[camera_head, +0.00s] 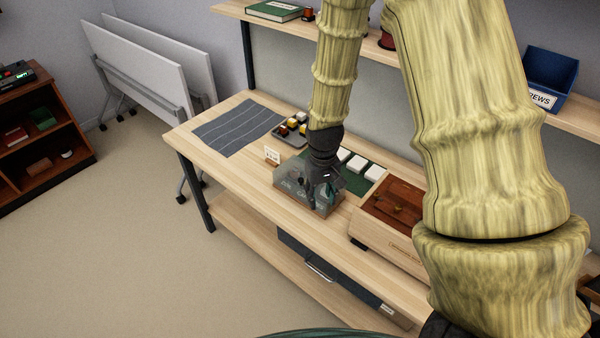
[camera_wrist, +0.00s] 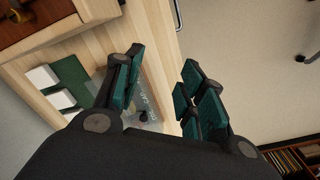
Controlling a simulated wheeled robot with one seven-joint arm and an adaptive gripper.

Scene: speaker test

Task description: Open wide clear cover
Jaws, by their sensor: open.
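The wide clear cover (camera_head: 291,181) is a see-through box on a wooden base near the front edge of the workbench, and it looks closed. Darker shapes show through it but are too small to make out. In the wrist view the cover (camera_wrist: 152,101) shows between and beyond my fingers, with a small dark part inside or on it. My gripper (camera_head: 318,198) points down at the right part of the cover. In the wrist view my gripper (camera_wrist: 163,75) has its green-padded fingers apart with nothing held between them. I cannot tell whether a finger touches the cover.
A wooden box with a red-brown top (camera_head: 392,205) stands right of the cover. White blocks (camera_head: 356,163) lie on a green mat behind. A small white card (camera_head: 272,155) and a tray of colored pieces (camera_head: 291,132) are to the left. A striped cloth (camera_head: 236,127) lies at the far left.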

